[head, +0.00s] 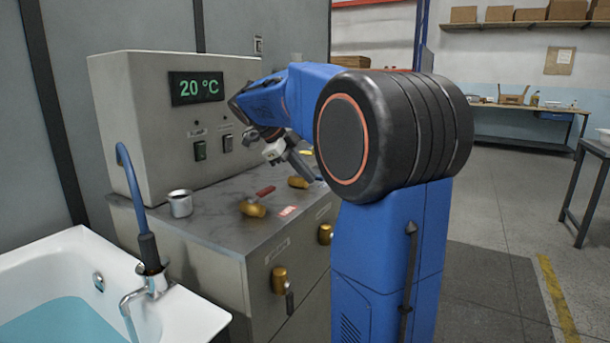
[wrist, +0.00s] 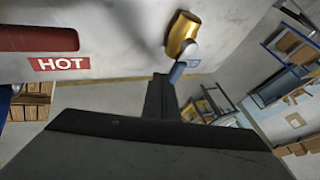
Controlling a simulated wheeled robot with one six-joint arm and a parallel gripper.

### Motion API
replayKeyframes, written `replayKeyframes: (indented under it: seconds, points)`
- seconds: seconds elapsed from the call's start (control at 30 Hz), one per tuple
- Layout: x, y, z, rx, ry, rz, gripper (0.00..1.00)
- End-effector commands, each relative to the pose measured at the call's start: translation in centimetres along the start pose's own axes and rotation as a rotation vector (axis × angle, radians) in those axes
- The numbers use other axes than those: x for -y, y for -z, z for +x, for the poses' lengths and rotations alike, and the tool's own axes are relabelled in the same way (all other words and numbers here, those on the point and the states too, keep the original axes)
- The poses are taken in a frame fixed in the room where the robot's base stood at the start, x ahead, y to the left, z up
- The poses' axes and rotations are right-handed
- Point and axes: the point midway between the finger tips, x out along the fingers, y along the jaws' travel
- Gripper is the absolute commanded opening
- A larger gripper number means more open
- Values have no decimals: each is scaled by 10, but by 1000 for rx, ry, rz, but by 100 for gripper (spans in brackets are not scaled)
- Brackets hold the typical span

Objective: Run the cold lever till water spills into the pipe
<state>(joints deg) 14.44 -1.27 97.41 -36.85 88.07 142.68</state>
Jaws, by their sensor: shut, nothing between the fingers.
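My gripper (head: 306,172) is shut and empty over the right part of the steel counter, close to a brass valve body (head: 298,182). In the wrist view its dark fingers (wrist: 161,97) are together, beside a blue lever (wrist: 178,72) under a brass fitting (wrist: 183,33). I cannot tell whether they touch it. The red lever (head: 265,192) sits on another brass valve (head: 252,209). A red HOT label (wrist: 55,64) is by the red lever (wrist: 35,38) in the wrist view. A chrome spout (head: 130,300) with a blue hose (head: 130,178) stands at the tub's corner.
The white tub (head: 70,250) holds blue water (head: 65,325). A metal mug (head: 180,204) stands on the counter (head: 215,222). The control box display (head: 197,88) reads 20 °C. Brass knobs (head: 279,280) stick out of the cabinet front. Floor (head: 490,250) at right is open.

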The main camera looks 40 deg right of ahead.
Motion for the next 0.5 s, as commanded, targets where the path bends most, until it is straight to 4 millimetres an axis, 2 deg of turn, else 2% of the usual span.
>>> replayKeyframes:
  seconds: [0.27, 0.5]
  points:
    - [0, 1, 0, 6, 6, -12, 0]
    - [4, 5, 4, 48, 49, -89, 0]
